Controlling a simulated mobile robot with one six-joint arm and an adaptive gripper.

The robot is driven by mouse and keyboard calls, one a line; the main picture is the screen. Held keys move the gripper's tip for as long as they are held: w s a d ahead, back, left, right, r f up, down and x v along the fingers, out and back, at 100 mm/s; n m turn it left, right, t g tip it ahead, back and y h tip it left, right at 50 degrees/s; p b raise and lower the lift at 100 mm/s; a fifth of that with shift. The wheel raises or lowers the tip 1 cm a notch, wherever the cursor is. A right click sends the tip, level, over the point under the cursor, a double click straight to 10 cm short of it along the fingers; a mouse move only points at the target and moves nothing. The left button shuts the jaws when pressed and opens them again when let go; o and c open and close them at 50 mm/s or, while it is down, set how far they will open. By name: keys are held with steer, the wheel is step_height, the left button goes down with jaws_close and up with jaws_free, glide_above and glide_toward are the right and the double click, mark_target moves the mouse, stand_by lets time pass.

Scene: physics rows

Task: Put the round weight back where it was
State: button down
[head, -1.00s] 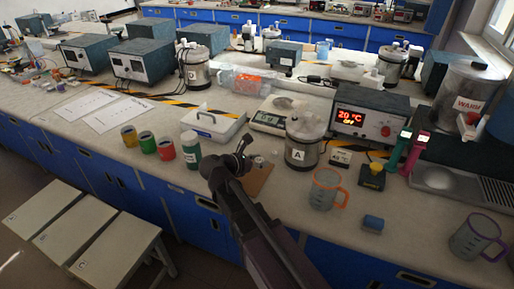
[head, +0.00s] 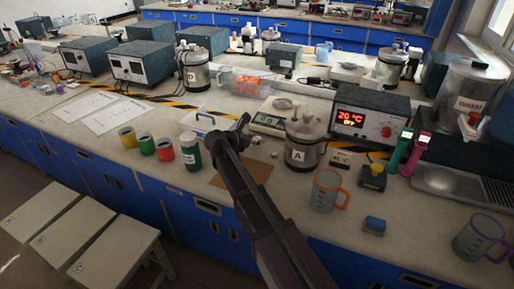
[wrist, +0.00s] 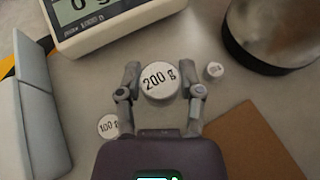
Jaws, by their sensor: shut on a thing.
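The round weight (wrist: 159,84), a pale disc marked "200 g", shows in the wrist view between the two fingers of my gripper (wrist: 161,70). The gripper is shut on it; I cannot tell whether it touches the bench. In the head view my gripper (head: 241,123) is beside the white case, and my arm hides the weight. A smaller "100 g" weight (wrist: 108,126) lies left of the gripper. A tiny weight (wrist: 214,70) lies right of it. The balance (wrist: 112,22) stands just beyond, its display partly visible with a 0.
A white case (wrist: 40,110) stands close on the left. A metal vessel marked A (head: 302,150) stands close on the right. A brown board (wrist: 250,150) lies at the near right. Several coloured jars (head: 164,149) stand left of my arm.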

mark_target(257, 151)
steer(key=shift+f+b, duration=1.75)
steer(key=shift+b, duration=0.05)
steer(key=shift+f, duration=0.1)
steer(key=shift+c, duration=1.2)
jaws_free()
steer(key=shift+r, duration=0.2)
steer(key=shift+s+a+r, duration=0.1)
steer(key=shift+s+a, duration=0.05)
steer(key=shift+s, duration=0.1)
steer(key=p+v, duration=0.4)
steer(key=v, duration=0.7)
steer(key=shift+s+a+p, duration=0.15)
steer(key=shift+p, duration=0.2)
